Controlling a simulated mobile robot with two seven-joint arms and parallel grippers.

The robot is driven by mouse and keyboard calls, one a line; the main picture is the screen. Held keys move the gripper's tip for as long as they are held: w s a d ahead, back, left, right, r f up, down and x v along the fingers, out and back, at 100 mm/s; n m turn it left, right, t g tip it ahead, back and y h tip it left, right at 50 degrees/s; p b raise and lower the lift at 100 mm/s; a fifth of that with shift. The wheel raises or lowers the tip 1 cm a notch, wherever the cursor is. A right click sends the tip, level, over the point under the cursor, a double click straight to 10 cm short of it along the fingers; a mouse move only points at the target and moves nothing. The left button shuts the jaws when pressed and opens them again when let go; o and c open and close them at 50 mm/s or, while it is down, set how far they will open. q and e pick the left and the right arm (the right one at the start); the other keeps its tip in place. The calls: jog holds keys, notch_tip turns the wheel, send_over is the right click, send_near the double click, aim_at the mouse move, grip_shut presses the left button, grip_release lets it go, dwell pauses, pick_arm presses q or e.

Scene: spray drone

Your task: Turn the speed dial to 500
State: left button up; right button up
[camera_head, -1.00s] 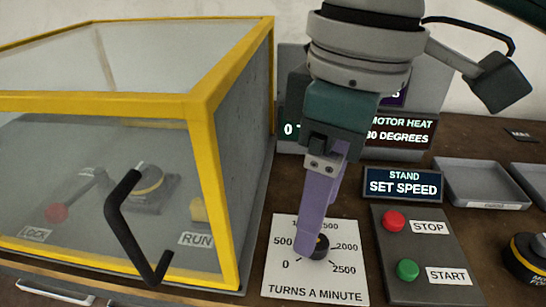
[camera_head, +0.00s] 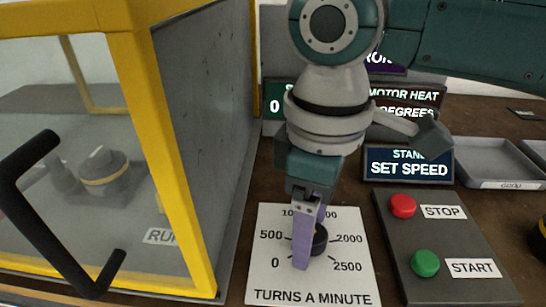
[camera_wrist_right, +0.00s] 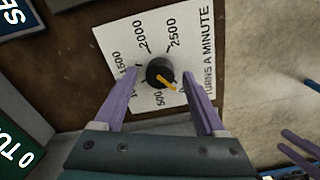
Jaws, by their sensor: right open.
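The speed dial (camera_head: 319,240) is a black knob on a white card (camera_head: 262,285) marked 0 to 2500 and "TURNS A MINUTE". In the head view the right gripper (camera_head: 307,250) partly covers the dial. My left gripper (camera_wrist_right: 290,143) shows as two spread purple fingers at the wrist view's lower right.
A yellow-framed clear enclosure (camera_head: 175,150) with a black handle (camera_head: 30,220) stands left of the card. A panel with red STOP (camera_head: 403,206) and green START (camera_head: 425,263) buttons lies to the right. The stand display (camera_head: 409,163) reads "SET SPEED". Grey trays (camera_head: 495,165) sit behind.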

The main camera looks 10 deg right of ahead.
grip_shut()
dwell(0.7)
